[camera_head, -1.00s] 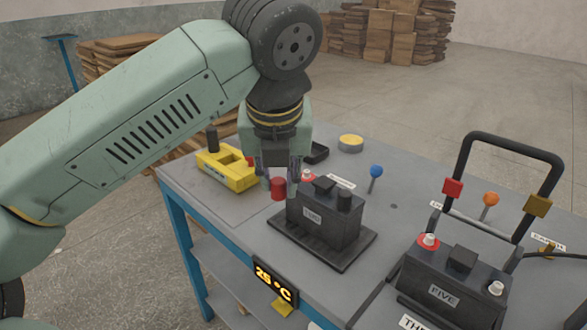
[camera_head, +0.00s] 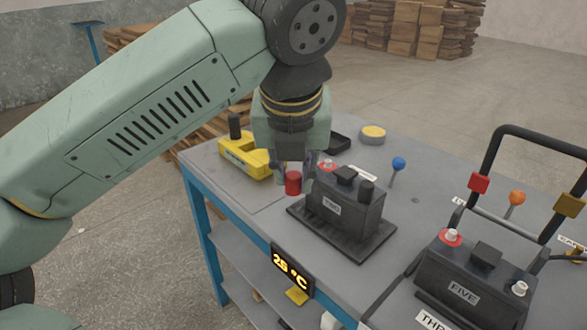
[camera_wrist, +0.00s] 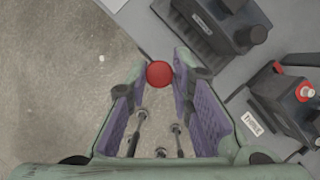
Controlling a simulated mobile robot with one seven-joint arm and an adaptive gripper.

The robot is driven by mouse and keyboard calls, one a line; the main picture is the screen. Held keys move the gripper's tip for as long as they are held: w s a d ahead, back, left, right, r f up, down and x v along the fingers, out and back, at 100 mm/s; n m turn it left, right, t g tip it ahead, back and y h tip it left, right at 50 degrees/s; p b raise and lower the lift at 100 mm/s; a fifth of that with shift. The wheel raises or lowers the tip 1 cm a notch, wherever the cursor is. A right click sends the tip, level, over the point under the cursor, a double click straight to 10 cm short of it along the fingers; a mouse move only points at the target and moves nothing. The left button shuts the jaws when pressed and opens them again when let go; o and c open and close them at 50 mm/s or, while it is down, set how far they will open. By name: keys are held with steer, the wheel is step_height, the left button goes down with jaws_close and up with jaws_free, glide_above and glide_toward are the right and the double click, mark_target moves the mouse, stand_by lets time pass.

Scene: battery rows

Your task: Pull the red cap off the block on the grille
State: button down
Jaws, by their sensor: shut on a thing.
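The red cap (camera_head: 293,183) is between the fingertips of my gripper (camera_head: 294,172), which is shut on it. In the wrist view the cap (camera_wrist: 159,74) also sits between the fingertips of my gripper (camera_wrist: 160,76). The dark block (camera_head: 345,210) stands upright on the dark grille (camera_head: 300,220), just right of the cap. A pale post with a red ring (camera_head: 327,165) shows bare on the block's top, and the cap is apart from it, to the left. The block's other post carries a black cap (camera_head: 366,190).
A yellow device (camera_head: 247,163) is left of my gripper. A black tray (camera_head: 339,143), a round yellow-topped piece (camera_head: 373,133) and a blue knob (camera_head: 398,164) are behind. A block marked FIVE (camera_head: 462,290) and a black handle frame (camera_head: 540,138) stand right. The table (camera_head: 250,196) is bare front left.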

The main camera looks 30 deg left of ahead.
mark_target(293, 177)
steer(key=shift+r+p, duration=0.35)
steer(key=shift+r, duration=0.4)
stand_by(0.3)
steer(key=shift+r+p, duration=1.55)
steer(key=shift+r, duration=0.8)
